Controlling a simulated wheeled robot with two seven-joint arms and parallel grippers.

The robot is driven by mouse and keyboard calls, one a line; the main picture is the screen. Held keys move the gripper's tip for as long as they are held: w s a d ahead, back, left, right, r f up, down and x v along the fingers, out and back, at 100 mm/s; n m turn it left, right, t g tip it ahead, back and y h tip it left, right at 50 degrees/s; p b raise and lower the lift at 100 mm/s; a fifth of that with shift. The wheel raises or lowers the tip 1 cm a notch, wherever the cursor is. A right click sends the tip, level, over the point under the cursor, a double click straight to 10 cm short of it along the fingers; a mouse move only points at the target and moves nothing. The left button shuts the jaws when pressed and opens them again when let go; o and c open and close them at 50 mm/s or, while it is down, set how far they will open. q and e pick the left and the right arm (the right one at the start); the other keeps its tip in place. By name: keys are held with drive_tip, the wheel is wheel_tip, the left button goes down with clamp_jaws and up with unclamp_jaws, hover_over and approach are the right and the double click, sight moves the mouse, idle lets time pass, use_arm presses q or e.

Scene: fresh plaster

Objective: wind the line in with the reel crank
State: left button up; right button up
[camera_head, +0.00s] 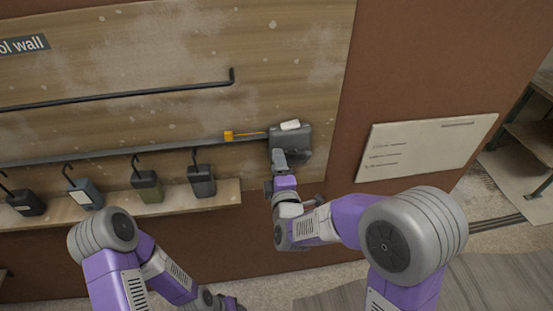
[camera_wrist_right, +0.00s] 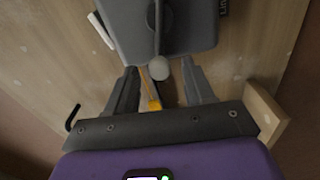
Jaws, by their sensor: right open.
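The grey reel box (camera_head: 292,137) is mounted on the wooden wall panel, with a white piece on its top. It also fills the top of the right wrist view (camera_wrist_right: 150,25). There its crank shows as a thin dark arm ending in a pale round knob (camera_wrist_right: 159,68). My right gripper (camera_wrist_right: 160,72) is open, its two fingers on either side of the knob, with visible gaps. In the head view my right gripper (camera_head: 279,162) is in front of the reel and hides the crank. A yellow tag (camera_head: 229,136) on a thin line sticks out left of the reel.
A dark rail runs left from the reel. Below it, several padlock-like hooked blocks, such as a dark grey one (camera_head: 202,181), stand along a wooden ledge (camera_head: 225,193). A dark bar (camera_head: 120,96) is above. A white sign (camera_head: 425,148) is on the brown wall to the right.

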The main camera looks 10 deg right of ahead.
drive_tip(key=shift+s+d, duration=0.1)
drive_tip(key=shift+s, duration=2.45)
